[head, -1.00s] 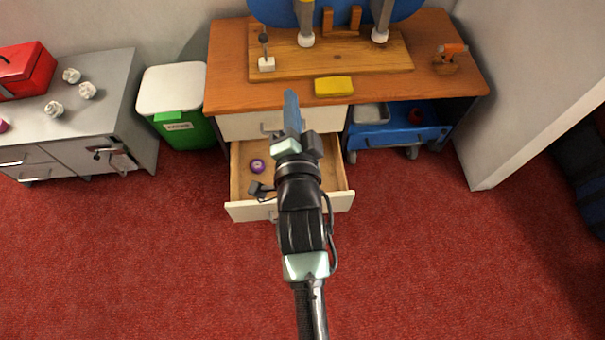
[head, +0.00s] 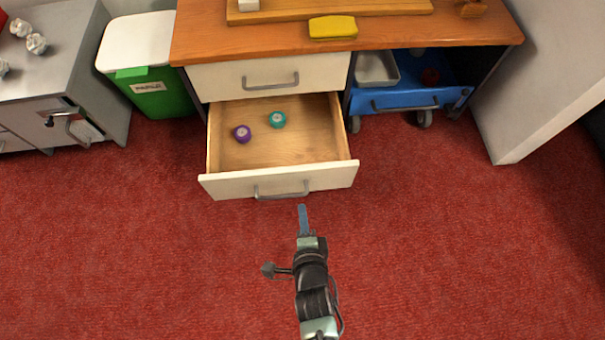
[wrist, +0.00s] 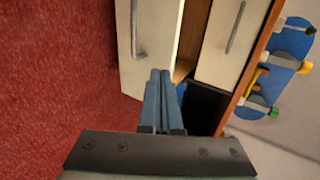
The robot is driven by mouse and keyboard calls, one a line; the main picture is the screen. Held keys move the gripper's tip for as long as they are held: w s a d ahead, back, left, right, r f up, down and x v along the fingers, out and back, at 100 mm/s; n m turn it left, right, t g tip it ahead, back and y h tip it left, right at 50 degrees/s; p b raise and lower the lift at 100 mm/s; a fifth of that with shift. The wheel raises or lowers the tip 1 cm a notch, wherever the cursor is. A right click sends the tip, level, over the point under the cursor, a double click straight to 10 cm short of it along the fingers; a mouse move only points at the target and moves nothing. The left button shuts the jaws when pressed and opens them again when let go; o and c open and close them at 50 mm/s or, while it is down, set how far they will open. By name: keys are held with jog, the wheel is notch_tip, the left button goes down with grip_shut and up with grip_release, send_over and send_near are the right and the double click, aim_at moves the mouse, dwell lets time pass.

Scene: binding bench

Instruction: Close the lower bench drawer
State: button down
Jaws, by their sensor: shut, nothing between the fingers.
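The lower bench drawer (head: 235,185) is pulled well out below the shut upper drawer (head: 225,80) in the head view. It has a cream front, a grey bar handle (head: 281,194) and a wooden inside. A purple round item (head: 242,133) and a teal round item (head: 278,119) lie in it. My gripper (head: 302,207) is shut and empty, in front of the drawer, just below the handle in the picture. In the wrist view, the shut blue fingers (wrist: 162,77) point toward the gap by the lower drawer front (wrist: 150,20); I cannot tell whether they touch it.
The wooden bench top (head: 240,48) carries a yellow block (head: 333,27). A green bin (head: 160,92) stands left of the bench. A blue wheeled cart (head: 445,98) sits under its right side. The red carpet in front is clear.

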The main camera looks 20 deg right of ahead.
aim_at(297, 173)
jog(key=b+x, duration=0.1)
jog(key=x, duration=0.2)
jog(key=b+x, duration=0.2)
jog(key=x, duration=0.1)
jog(key=r+b+x, duration=0.1)
jog(key=x, duration=0.2)
jog(key=shift+w+f, duration=0.15)
jog(key=shift+w, duration=0.3)
jog(key=shift+w+d+b, duration=0.25)
jog(key=shift+w+b, duration=0.15)
jog(key=shift+w, duration=0.25)
